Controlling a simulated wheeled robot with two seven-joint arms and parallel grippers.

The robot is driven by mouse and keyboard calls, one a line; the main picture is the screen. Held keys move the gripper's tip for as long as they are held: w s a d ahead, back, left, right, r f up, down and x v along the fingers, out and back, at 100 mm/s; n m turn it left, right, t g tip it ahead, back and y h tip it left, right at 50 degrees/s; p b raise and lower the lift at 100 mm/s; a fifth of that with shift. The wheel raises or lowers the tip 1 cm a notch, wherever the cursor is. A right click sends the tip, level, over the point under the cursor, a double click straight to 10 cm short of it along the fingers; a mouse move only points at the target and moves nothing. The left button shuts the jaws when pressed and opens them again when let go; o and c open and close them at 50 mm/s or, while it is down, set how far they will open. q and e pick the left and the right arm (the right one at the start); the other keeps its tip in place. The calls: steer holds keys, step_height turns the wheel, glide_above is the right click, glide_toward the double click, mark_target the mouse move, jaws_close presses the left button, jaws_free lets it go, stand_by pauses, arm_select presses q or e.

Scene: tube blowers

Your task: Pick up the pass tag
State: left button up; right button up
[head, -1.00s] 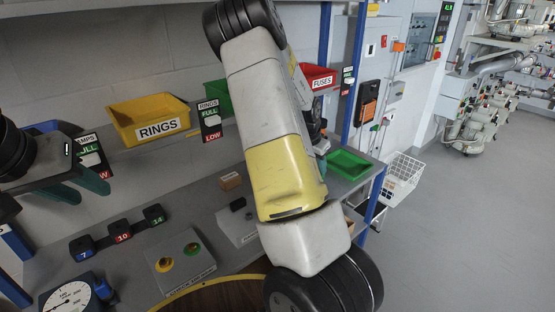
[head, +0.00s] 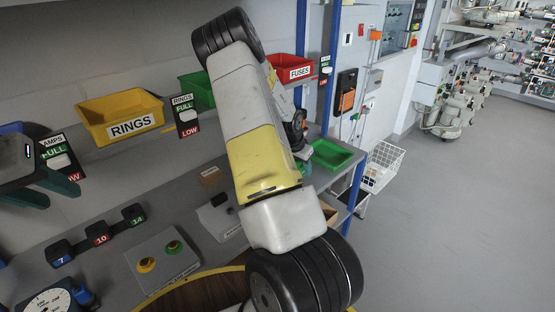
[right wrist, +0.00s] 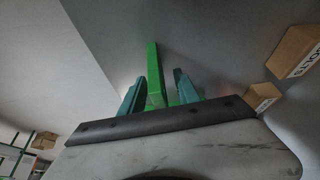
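I cannot make out the pass tag in either view. My right arm crosses the middle of the head view. Its gripper (head: 304,166) is mostly hidden behind my own wrist, beside the green tray (head: 332,157) at the bench's right end. In the right wrist view my right gripper (right wrist: 160,92) has its two teal fingers apart, with a green strip (right wrist: 154,70) showing between them. I cannot tell whether the fingers touch it. My left gripper (head: 42,188) is at the left edge of the head view, its teal fingers apart and nothing seen between them.
Yellow RINGS bin (head: 122,114), a green bin (head: 196,90) and red FUSES bin (head: 291,68) sit on the upper shelf. Numbered blocks (head: 98,234), a two-button box (head: 160,262) and a dial gauge (head: 48,301) are on the bench. A white wire basket (head: 380,168) is at right.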

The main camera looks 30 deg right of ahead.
jaws_close()
steer(key=shift+r, duration=0.1)
